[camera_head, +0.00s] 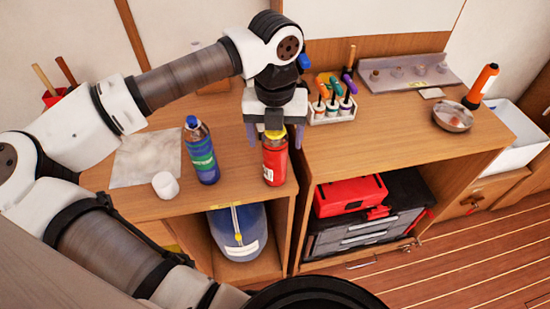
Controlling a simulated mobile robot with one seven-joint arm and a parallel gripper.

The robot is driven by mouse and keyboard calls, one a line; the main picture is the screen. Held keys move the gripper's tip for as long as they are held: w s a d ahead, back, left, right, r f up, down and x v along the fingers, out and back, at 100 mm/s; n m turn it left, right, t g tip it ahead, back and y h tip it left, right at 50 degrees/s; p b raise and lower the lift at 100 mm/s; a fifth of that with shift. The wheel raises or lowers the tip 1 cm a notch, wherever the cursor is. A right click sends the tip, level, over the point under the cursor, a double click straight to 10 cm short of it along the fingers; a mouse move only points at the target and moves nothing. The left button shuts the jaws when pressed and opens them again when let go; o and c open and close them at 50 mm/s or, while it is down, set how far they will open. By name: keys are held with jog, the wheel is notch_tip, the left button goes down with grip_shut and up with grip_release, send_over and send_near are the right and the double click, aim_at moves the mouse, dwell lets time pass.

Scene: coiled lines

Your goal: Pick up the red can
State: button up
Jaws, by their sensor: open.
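The red can (274,162) stands upright near the front edge of the wooden counter, with a white label and a yellowish top. My gripper (274,134) points down right over it. Its fingers are apart, one showing to the left of the can's top and one to the right. The gripper body hides part of the can's top, and I cannot tell whether the fingers touch it.
A tool holder (331,110) is behind right. A metal bowl (453,117) and an orange flashlight (481,86) stand far right. A gap separates the two cabinets.

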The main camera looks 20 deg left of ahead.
jog(key=shift+r, duration=0.1)
grip_shut()
dwell(0.3)
